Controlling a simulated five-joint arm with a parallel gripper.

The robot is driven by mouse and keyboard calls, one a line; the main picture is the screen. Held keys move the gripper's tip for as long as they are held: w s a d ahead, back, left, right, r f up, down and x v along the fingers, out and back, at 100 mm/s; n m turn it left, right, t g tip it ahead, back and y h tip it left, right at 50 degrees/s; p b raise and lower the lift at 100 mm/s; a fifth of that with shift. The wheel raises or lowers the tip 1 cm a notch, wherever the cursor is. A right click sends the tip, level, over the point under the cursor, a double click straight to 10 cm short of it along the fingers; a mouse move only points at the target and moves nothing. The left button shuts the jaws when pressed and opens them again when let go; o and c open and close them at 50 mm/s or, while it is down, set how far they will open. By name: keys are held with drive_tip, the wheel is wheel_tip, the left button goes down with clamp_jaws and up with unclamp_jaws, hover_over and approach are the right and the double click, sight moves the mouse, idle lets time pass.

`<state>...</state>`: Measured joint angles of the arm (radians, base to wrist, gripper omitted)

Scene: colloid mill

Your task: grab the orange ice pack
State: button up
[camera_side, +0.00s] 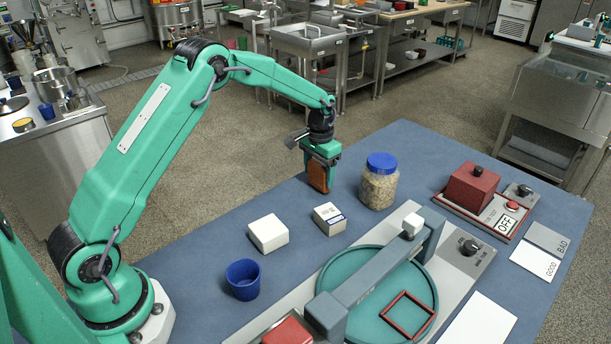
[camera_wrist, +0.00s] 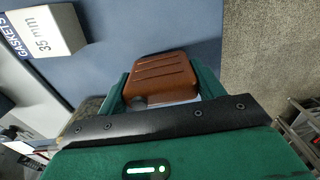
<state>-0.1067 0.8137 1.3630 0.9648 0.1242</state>
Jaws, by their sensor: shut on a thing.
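The orange ice pack (camera_side: 318,176) is a ribbed, brownish-orange block near the far edge of the blue table in the side view. It also shows in the wrist view (camera_wrist: 160,76), between the green fingers. My gripper (camera_side: 319,168) is above it, pointing down, with its fingers shut on the pack. In the wrist view my gripper (camera_wrist: 160,92) has a finger on either side of the pack. Whether the pack's lower end touches the table cannot be told.
A jar with a blue lid (camera_side: 379,181) stands to the right. A small gaskets box (camera_side: 329,219), a white block (camera_side: 268,233) and a blue cup (camera_side: 243,279) are nearer. The mill with its teal round tray (camera_side: 368,262) and a red switch box (camera_side: 472,187) lie further right.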

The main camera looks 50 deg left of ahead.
sight(320, 164)
drive_tip(key=shift+r, duration=0.75)
wheel_tip(320, 164, up, 2)
drive_tip(key=shift+r, duration=0.25)
drive_tip(key=s+d+r, duration=0.5)
drive_tip(key=d+r, duration=0.1)
drive_tip(key=d, duration=0.4)
drive_tip(key=shift+d+r, duration=0.3)
drive_tip(key=shift+r, duration=0.05)
